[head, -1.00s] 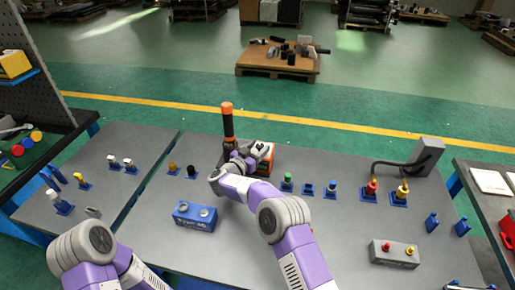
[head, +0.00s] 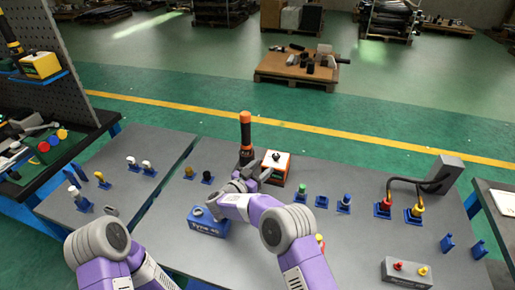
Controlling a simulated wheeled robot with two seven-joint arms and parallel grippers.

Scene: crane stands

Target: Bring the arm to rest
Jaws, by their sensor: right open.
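My right arm reaches in from the bottom, and its gripper (head: 262,177) is open over the middle of the grey table (head: 340,240). It is in front of a black tool with an orange top (head: 246,135), which stands upright, and beside an orange box with a white top and black knob (head: 276,166). The gripper partly hides the tool's lower end; I see nothing held in it. My left arm (head: 105,250) shows only at the lower left; its gripper is out of view.
A blue labelled block (head: 205,225) sits close to my right forearm. Cables join a grey box (head: 445,174) to red and yellow plugs (head: 400,208).

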